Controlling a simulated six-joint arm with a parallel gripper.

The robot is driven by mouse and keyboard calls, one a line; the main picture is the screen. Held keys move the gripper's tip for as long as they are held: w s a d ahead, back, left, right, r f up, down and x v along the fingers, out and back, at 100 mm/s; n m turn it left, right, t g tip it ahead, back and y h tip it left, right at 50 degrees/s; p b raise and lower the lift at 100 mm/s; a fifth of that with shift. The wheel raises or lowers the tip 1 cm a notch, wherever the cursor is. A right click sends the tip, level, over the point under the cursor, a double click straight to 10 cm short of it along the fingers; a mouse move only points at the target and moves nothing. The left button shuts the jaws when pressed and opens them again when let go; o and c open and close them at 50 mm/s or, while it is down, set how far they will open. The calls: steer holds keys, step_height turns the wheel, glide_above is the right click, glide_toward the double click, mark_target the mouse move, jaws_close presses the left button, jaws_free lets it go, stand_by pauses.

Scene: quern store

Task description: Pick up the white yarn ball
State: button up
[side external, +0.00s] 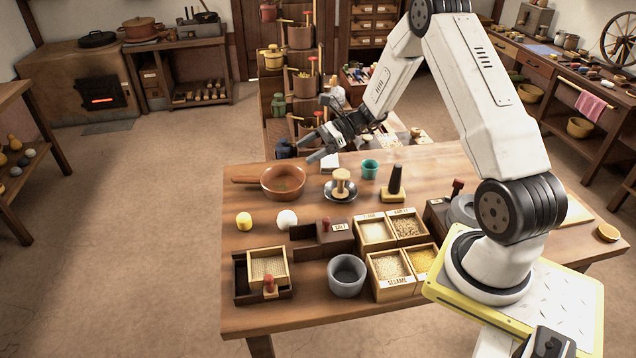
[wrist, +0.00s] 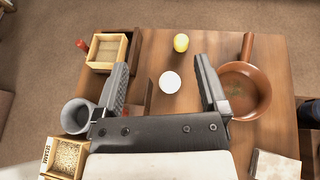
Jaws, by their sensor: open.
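The white yarn ball (side external: 287,219) rests on the wooden table, left of a dark wooden box with a tan label. In the wrist view the white ball (wrist: 169,82) shows between my two fingers and below them, with bare wood around it. My gripper (side external: 314,147) is open and empty, held high above the far side of the table. In the wrist view my gripper's fingers (wrist: 162,66) are spread wide. Nothing hides the ball in either view.
A small yellow piece (side external: 244,221) stands left of the ball. A brown pan (side external: 283,195) lies behind it, handle pointing left. A labelled dark box (side external: 322,241), a grey pot (side external: 346,284) and a wooden sieve box (side external: 268,254) stand nearer the front. Grain boxes (side external: 390,292) stand right.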

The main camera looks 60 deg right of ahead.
glide_toward(287, 220)
steer(key=w+f, duration=0.2)
steer(key=f, duration=0.1)
steer(key=shift+w+a, duration=0.15)
steer(key=shift+a, duration=0.05)
steer(key=shift+a+f, duration=0.1)
steer(key=shift+x, duration=3.8)
steer(key=shift+w, duration=0.1)
steer(key=c, duration=0.9)
steer(key=shift+r, duration=5)
